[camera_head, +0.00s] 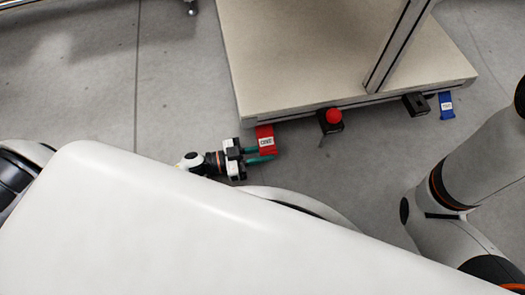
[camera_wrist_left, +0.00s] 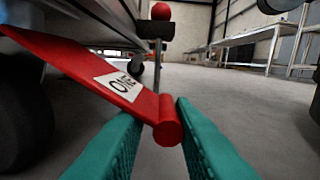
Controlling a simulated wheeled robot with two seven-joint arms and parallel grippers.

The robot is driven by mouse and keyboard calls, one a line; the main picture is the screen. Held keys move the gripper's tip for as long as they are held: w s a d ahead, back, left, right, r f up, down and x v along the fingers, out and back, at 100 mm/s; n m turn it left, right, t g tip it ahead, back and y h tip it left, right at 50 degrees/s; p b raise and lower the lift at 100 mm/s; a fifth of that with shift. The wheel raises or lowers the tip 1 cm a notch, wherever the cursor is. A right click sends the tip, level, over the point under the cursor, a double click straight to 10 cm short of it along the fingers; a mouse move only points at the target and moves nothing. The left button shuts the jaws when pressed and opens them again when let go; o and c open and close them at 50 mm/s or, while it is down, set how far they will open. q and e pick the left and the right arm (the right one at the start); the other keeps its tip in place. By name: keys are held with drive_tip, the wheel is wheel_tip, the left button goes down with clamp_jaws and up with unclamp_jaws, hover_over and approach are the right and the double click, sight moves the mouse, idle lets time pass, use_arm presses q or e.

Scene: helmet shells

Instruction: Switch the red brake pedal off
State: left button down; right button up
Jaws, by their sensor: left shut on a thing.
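The red brake pedal (camera_head: 265,135) juts out from the lower edge of the cart, near its left corner, and carries a white label. In the left wrist view the pedal (camera_wrist_left: 75,67) slopes down from the upper left to a rounded end between my green fingers. My left gripper (camera_head: 260,155) is at the pedal's outer end. In the wrist view its fingers (camera_wrist_left: 158,112) stand on either side of the rounded end, shut on it. My right arm shows at the right of the head view, but its gripper is out of sight.
The cart's beige deck (camera_head: 290,50) lies above the pedal, with a metal post (camera_head: 398,45) rising from it. A red button (camera_head: 333,116) on a black box, a black block (camera_head: 415,104) and a blue pedal (camera_head: 446,105) line the same edge. Grey floor (camera_head: 90,80) is clear to the left.

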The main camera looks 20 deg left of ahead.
use_arm(q)
drive_tip(key=shift+r, duration=0.2)
drive_tip(key=shift+r+n+p, duration=0.3)
drive_tip(key=shift+r+p, duration=0.1)
drive_tip(key=shift+p, duration=0.5)
drive_tip(key=r+n+p, duration=0.1)
drive_tip(key=p, duration=0.1)
drive_tip(key=r+n+p, duration=0.1)
drive_tip(key=p, duration=0.1)
drive_tip(key=n+p, duration=0.1)
drive_tip(key=p, duration=0.1)
drive_tip(key=shift+s+d+r+n+p, duration=0.25)
drive_tip(key=shift+r+n+p, duration=0.05)
drive_tip(key=shift+r, duration=0.1)
drive_tip(key=shift+r+n+p, duration=0.35)
drive_tip(key=shift+n+p, duration=0.45)
drive_tip(key=shift+p, duration=0.1)
drive_tip(key=shift+w, duration=0.1)
drive_tip(key=c, duration=1.2)
unclamp_jaws()
drive_tip(key=shift+a, duration=0.1)
drive_tip(key=shift+f, duration=0.1)
